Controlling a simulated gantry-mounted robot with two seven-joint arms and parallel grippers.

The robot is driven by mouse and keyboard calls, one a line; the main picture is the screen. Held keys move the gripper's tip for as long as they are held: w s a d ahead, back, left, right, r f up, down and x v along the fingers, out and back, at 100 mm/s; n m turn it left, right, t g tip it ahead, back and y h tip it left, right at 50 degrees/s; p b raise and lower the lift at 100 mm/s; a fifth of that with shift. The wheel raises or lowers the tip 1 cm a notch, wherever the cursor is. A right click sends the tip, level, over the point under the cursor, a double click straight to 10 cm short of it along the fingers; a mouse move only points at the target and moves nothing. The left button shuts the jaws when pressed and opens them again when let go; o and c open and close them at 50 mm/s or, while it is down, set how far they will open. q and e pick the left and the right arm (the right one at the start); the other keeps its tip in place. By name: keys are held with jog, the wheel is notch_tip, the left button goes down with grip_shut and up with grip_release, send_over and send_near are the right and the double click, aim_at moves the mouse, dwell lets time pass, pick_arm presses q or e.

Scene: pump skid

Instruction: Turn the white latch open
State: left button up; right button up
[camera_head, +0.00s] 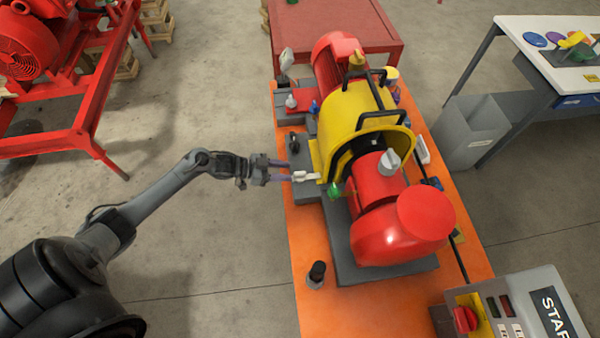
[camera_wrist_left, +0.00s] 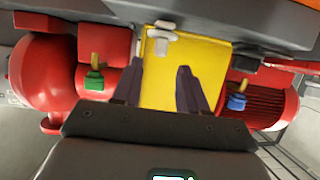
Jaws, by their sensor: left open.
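The white latch (camera_head: 305,176) sits at the near-left lower edge of the yellow guard (camera_head: 352,110) on the pump skid. It also shows at the top of the left wrist view (camera_wrist_left: 161,34), against the yellow guard. My left gripper (camera_head: 284,170) is just left of the latch. Its two dark fingers are apart and empty, and the gap between them (camera_wrist_left: 159,70) lies below the latch in the left wrist view. I see no contact between fingers and latch. My right gripper is in neither view.
The red pump body (camera_head: 405,225) lies right of the latch on the orange bench (camera_head: 315,265). A green-handled valve (camera_head: 334,190) is close beside the latch, with a blue one (camera_head: 314,107) farther back. A control box (camera_head: 520,310) stands front right.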

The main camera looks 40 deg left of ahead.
aim_at(299, 173)
pick_arm(q)
jog(key=shift+x, duration=3.15)
grip_shut()
